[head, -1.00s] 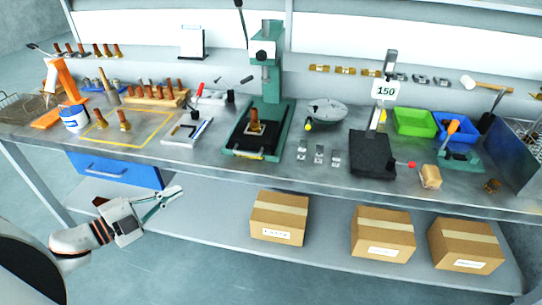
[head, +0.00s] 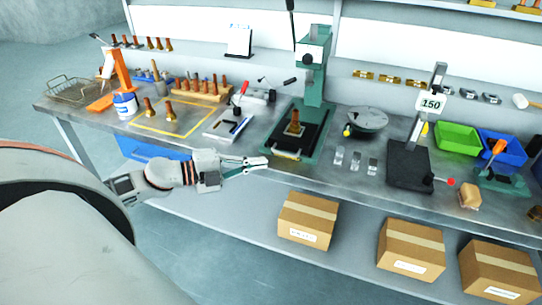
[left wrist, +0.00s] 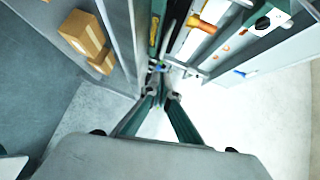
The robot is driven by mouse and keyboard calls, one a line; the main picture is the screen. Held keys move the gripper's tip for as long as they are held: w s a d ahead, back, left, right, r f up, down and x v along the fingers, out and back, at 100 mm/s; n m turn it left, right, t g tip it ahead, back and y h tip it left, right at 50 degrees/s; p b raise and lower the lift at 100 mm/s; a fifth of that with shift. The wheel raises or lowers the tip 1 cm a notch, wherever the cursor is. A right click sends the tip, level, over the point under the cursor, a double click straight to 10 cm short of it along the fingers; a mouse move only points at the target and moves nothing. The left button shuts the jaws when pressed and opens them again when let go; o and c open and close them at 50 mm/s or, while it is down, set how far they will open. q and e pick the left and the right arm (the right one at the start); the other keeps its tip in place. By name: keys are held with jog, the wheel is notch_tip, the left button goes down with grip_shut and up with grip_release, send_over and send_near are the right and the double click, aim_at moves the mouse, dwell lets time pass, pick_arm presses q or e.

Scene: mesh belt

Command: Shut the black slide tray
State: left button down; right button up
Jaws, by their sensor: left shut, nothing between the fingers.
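The black slide tray (head: 304,141) lies on the base of the green press (head: 313,90), with a yellow handle (head: 286,155) at its front. A bronze bell-shaped piece (head: 295,123) stands upright on the tray. The tray's front lies close to the base's front end; how far out it is, I cannot tell exactly. My left gripper (head: 267,162) is shut and empty, just left of the yellow handle at the bench's front edge. I cannot tell if it touches. In the left wrist view its fingers (left wrist: 161,72) meet at the tips. My right gripper is not in view.
A white-framed tray (head: 228,125) with a red-handled tool lies left of the press. Three small metal plates (head: 355,159) and a black stand (head: 409,166) are to its right. Cardboard boxes (head: 307,221) sit on the lower shelf. A blue drawer (head: 150,149) is under the bench.

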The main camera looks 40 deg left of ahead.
aim_at(284, 154)
pick_arm(q)
jog(key=w, duration=0.2)
jog(key=w+f, duration=0.1)
jog(key=w, duration=0.2)
jog(key=shift+w+d+f, duration=0.15)
jog(key=shift+w+d, duration=0.1)
jog(key=shift+w, duration=0.1)
jog(key=shift+w, duration=0.1)
